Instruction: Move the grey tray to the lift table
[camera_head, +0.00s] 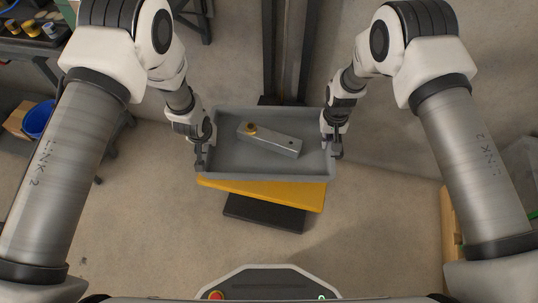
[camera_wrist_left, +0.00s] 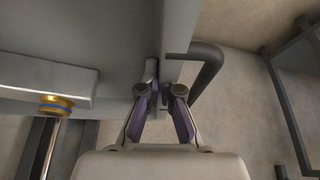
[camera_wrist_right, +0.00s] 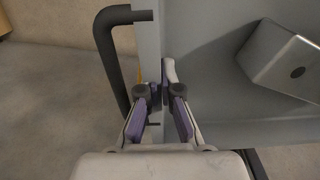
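The grey tray (camera_head: 225,170) is level between my two arms in the head view, carrying a grey metal block (camera_head: 275,141) with a brass fitting (camera_head: 251,129). My left gripper (camera_head: 203,152) is at its left end wall, fingers closed on the wall beside the dark handle (camera_wrist_left: 208,72). My right gripper (camera_head: 333,147) is closed on the right end wall beside the other handle (camera_wrist_right: 110,45). The yellow top of the lift table (camera_head: 270,193) shows below the tray's near edge, partly hidden by it. I cannot tell whether the tray touches the table.
A dark upright column (camera_head: 290,50) stands behind the tray. At left are a workbench with small parts (camera_head: 30,28) and a blue bucket (camera_head: 38,120). A wooden-coloured object (camera_head: 450,225) stands at right. The floor around the lift table is clear.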

